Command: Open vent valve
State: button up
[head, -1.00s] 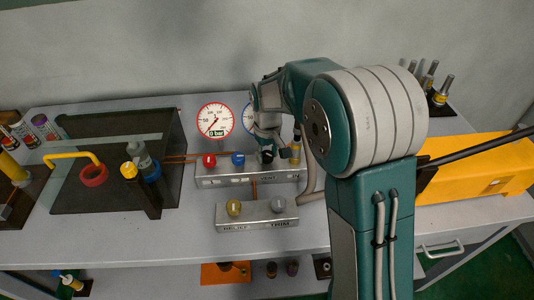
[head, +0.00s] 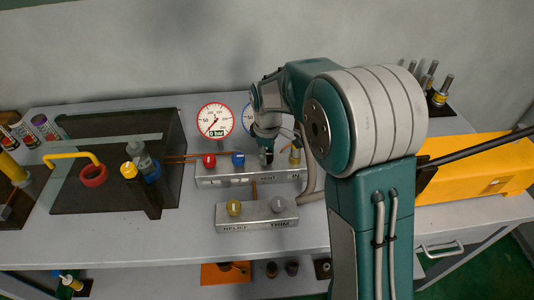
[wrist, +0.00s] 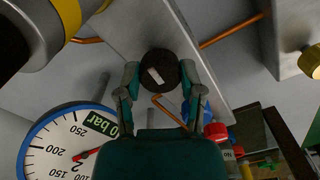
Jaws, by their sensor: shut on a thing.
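The vent valve knob (wrist: 158,72) is a round black knob with a white bar mark, standing on the metal manifold block (head: 222,181). In the wrist view it sits between the fingertips of my gripper (wrist: 160,80), which is shut on it. The white bar lies slanted in this view. In the head view my gripper (head: 267,151) points down at the block above the VENT label, and mostly hides the knob. A red-rimmed gauge (head: 215,120) behind the block reads 0 bar; a blue-rimmed gauge is partly hidden by my arm.
A red knob (head: 209,160) and a blue knob (head: 238,158) stand left of my gripper, a brass-coloured fitting (head: 295,157) right. The front block (head: 256,223) carries a yellow knob (head: 234,208) and a grey knob (head: 278,205). A dark panel (head: 110,195) with valves lies left.

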jog(key=shift+f, duration=0.1)
jog(key=o, duration=1.2)
jog(key=shift+c, duration=0.2)
notch_tip(320, 180, up, 12)
jog(key=shift+w+a, duration=0.1)
